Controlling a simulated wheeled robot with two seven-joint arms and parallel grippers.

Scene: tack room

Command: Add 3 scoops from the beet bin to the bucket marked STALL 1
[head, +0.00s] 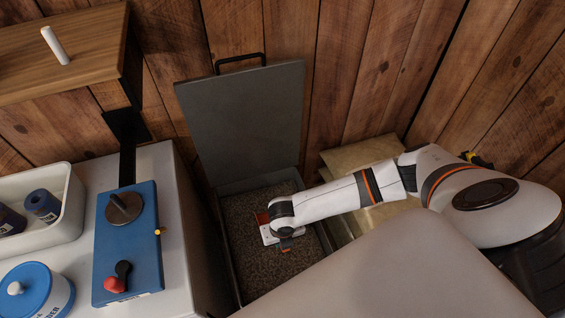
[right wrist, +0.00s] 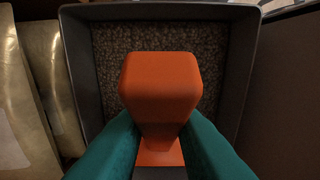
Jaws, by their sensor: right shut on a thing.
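An open grey bin (head: 230,262) of brown pellets (head: 270,263) stands on the floor with its lid (head: 245,115) raised; no label shows on it. It also shows in the right wrist view (right wrist: 240,75). My right gripper (right wrist: 160,145) is over the bin, its teal fingers shut on the handle of an orange scoop (right wrist: 160,85). A small part of the scoop shows in the head view (head: 262,217). I cannot tell whether the scoop touches the pellets or holds any. The bucket marked STALL 1 is not in view. My left gripper is not in view.
Left of the bin is a white cabinet (head: 170,170) with a blue device (head: 130,240), a white tray (head: 60,225) and a blue-lidded tub (head: 35,290). Tan sacks (head: 345,160) lie right of the bin. A plank wall (head: 350,60) stands close behind.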

